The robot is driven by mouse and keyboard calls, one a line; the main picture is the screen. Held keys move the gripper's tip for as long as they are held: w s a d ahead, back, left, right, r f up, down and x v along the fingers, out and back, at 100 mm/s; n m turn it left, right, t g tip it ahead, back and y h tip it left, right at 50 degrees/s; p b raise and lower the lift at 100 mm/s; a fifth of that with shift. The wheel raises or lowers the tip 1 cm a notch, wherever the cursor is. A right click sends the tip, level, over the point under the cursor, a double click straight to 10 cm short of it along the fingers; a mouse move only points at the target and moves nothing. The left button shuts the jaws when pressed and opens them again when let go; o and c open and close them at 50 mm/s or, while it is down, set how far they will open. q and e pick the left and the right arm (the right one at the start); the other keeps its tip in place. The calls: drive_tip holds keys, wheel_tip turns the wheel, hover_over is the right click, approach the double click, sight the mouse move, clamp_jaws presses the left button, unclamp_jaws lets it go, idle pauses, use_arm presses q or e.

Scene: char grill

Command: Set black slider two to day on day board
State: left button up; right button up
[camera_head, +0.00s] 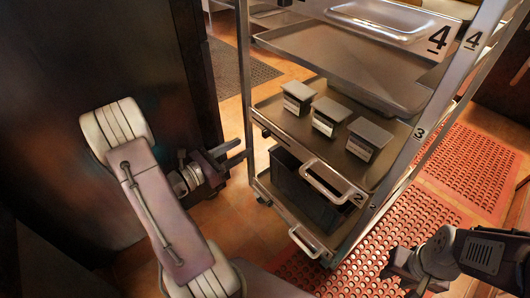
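I see no day board and no black slider that I can make out. My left gripper (238,153) is at the left of a metal rack, apart from it, with its two dark fingers spread and nothing between them. My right gripper (392,272) is low at the right, over the red mat; its fingers are small and dark, so their opening is unclear. I see nothing held in it.
The metal rack (335,58) has numbered shelves. Three dark lidded containers (331,117) with white labels stand on one tray. A dark crate (300,190) sits below. A dark panel (90,60) stands at left. Red perforated mats (465,165) cover the floor at right.

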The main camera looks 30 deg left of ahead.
sight(263, 135)
use_arm(q)
drive_tip(key=b+x, duration=0.3)
drive_tip(key=x, duration=0.5)
drive_tip(key=shift+f+b, duration=0.1)
drive_tip(key=shift+b, duration=0.25)
drive_tip(key=shift+w+d, duration=0.2)
drive_tip(key=shift+w, duration=0.25)
clamp_jaws()
idle(0.6)
